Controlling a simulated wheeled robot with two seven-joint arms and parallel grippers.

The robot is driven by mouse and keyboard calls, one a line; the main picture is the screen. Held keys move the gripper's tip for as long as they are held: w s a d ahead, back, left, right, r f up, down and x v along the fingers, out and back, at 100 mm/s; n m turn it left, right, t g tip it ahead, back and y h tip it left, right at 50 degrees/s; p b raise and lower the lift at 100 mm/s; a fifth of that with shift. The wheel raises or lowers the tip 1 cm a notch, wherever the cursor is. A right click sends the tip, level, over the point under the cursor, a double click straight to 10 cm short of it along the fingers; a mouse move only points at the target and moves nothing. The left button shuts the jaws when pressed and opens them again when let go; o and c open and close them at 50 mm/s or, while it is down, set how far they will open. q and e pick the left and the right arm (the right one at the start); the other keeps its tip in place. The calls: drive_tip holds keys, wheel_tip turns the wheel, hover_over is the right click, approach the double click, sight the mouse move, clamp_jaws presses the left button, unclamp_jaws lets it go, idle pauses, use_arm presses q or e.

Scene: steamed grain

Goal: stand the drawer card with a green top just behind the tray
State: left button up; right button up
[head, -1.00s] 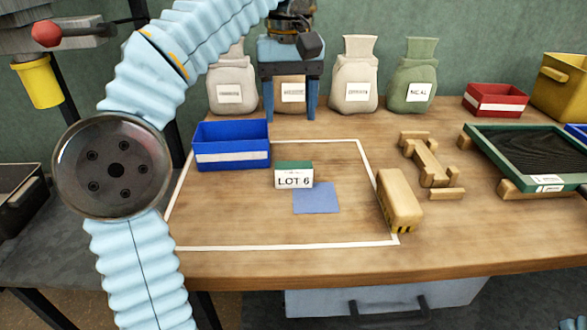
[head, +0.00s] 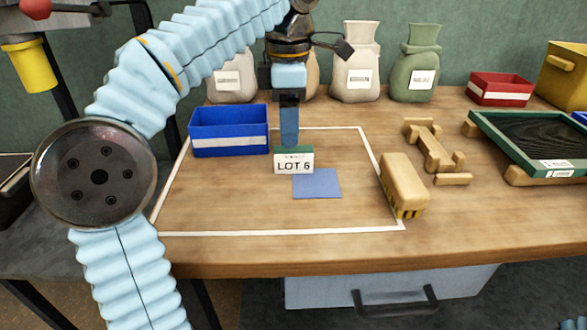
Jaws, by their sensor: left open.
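The drawer card (head: 293,163) with a green top and "LOT 6" on its white face stands upright on the bench, inside the white outline. My left gripper (head: 290,143) is directly above and behind it, pointing down. It shows side-on, with its fingers lined up, and is open. The fingertips reach the card's green top; I cannot tell if they touch it. A green-framed tray (head: 487,126) with a dark ridged inside rests on wooden supports at the right. A blue open bin (head: 230,143) with a white strip stands left of the card. My right gripper is out of view.
A flat blue square (head: 317,184) lies just in front of the card. A wooden block (head: 404,180) with striped ends and a wooden stand (head: 432,153) are to the right. Several sacks (head: 355,65) line the back. A red bin (head: 500,88) stands at the back right.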

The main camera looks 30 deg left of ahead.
sight(290, 149)
use_arm(q)
drive_tip(key=f, duration=0.1)
drive_tip(key=f+b, duration=0.1)
drive_tip(key=f, duration=0.3)
drive_tip(key=shift+s+d+f+b, duration=0.2)
drive_tip(key=shift+s+d+b, duration=0.1)
drive_tip(key=shift+b, duration=0.1)
drive_tip(key=shift+f, duration=0.4)
clamp_jaws()
drive_tip(key=shift+r, duration=0.15)
